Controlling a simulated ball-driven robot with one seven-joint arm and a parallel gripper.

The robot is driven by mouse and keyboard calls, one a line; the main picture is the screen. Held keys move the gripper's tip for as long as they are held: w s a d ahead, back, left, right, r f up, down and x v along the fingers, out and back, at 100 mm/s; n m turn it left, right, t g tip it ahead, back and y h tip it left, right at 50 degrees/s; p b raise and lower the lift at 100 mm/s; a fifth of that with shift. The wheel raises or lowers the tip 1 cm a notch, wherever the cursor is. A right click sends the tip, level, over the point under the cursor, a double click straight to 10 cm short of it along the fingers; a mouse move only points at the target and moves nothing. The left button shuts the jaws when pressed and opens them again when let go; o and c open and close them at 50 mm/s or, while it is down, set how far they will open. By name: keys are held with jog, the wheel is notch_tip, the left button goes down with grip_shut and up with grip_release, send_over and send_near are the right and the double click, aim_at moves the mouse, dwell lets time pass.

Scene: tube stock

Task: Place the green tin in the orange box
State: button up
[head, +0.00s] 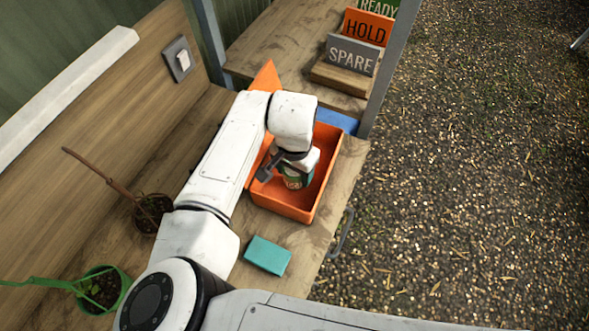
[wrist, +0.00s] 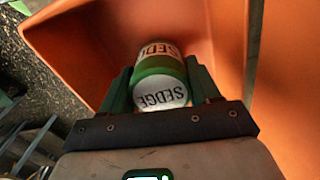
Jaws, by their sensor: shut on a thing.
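The green tin (wrist: 160,72) has a white label reading "SEDGE" and sits between the two fingers of my gripper (wrist: 158,85) in the wrist view. My gripper is shut on it. In the head view the tin (head: 293,179) shows below my gripper (head: 284,172), inside the outline of the orange box (head: 286,210). The box's orange walls (wrist: 90,40) surround the tin in the wrist view. I cannot tell whether the tin touches the box floor. My arm hides part of the box in the head view.
A teal block (head: 267,255) lies in front of the box on the wooden bench. Potted plants (head: 152,212) (head: 103,288) stand at left. Behind are a blue item (head: 337,120) and signs reading SPARE (head: 351,55) and HOLD (head: 366,28). Gravel ground lies right of the bench.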

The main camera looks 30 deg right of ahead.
jog(key=shift+f, duration=0.55)
jog(key=shift+f, duration=0.15)
jog(key=o, duration=1.2)
jog(key=shift+c, duration=0.2)
notch_tip(320, 180, up, 12)
jog(key=shift+r+b, duration=0.2)
jog(key=shift+b, duration=0.4)
